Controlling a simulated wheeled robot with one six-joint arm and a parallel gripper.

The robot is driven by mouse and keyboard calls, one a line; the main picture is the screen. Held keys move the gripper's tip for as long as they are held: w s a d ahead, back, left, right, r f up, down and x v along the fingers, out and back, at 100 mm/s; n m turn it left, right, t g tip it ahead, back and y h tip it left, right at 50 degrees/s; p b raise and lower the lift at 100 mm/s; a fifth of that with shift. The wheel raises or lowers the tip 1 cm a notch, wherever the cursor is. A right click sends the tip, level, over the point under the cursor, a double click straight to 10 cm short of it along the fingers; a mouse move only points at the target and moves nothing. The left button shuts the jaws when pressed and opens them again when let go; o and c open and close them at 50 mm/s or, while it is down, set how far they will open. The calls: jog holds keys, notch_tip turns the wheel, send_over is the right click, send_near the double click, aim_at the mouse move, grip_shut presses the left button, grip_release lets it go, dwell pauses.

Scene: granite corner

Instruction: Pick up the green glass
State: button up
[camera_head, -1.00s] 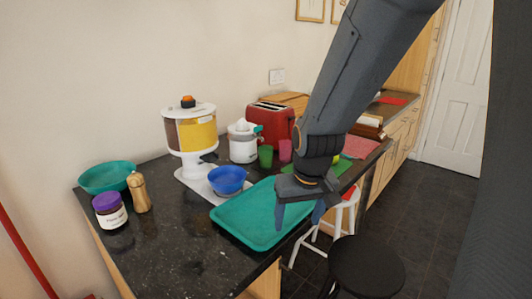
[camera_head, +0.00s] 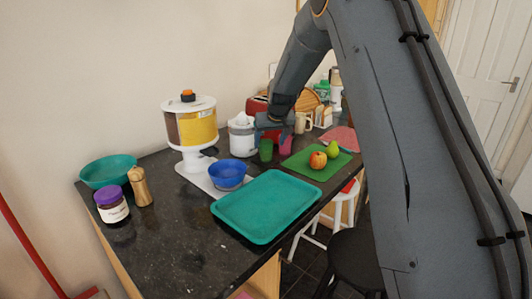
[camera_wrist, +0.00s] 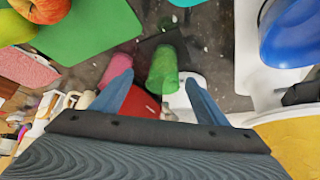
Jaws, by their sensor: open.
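The green glass (camera_head: 266,150) stands on the dark counter in front of the white juicer, just left of a pink glass (camera_head: 286,145). In the wrist view the green glass (camera_wrist: 163,70) lies between and beyond my two fingertips, near the middle. The pink glass (camera_wrist: 117,70) is close beside it, by the left finger. My gripper (camera_wrist: 160,90) is open and empty, with its fingers apart. In the head view my gripper (camera_head: 273,128) is above and behind the green glass, partly merged with the red toaster behind it.
A green board (camera_head: 316,163) with an apple (camera_head: 318,160) and a pear (camera_head: 333,150) lies to the right. A teal tray (camera_head: 265,207) and a blue bowl (camera_head: 227,175) are in front. The white juicer (camera_head: 242,135) and red toaster (camera_head: 257,105) stand close by.

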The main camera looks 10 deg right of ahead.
aim_at(266, 149)
jog(key=shift+a+p+x, duration=0.15)
jog(key=shift+p+x, duration=0.5)
jog(key=shift+x, duration=0.9)
jog(key=shift+a+p+x, duration=0.2)
jog(key=shift+p+x, duration=0.4)
jog(key=shift+x, duration=0.95)
jog(key=shift+s, duration=0.15)
jog(key=c, duration=1.2)
jog(key=shift+r, duration=0.15)
